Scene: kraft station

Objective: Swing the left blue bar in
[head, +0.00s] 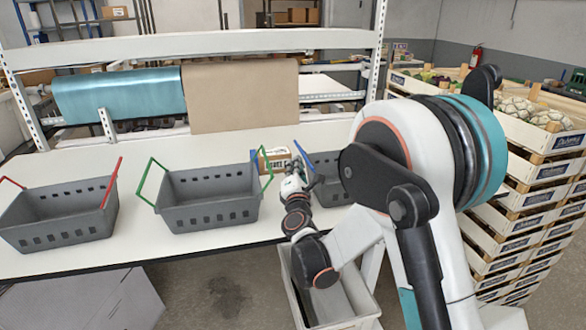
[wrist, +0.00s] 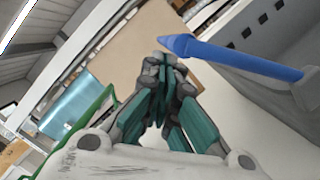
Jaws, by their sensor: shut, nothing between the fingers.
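The left blue bar (head: 303,155) belongs to the right-hand grey basket (head: 335,180), which is partly hidden behind my arm. The bar stands out from the basket's left side, slanting up and to the left. In the wrist view the blue bar (wrist: 235,57) runs from its mount at the right to a tip near my fingertips. My gripper (head: 295,168) is between this basket and the green-barred one. In the wrist view my gripper (wrist: 163,65) is shut and empty, with its fingertips close to the bar's tip. I cannot tell whether they touch.
A grey basket with green bars (head: 208,200) stands at the middle of the white table (head: 150,255). One with red bars (head: 60,215) stands at the left. A labelled box (head: 276,158) is behind my gripper. Crates (head: 515,215) are stacked at the right.

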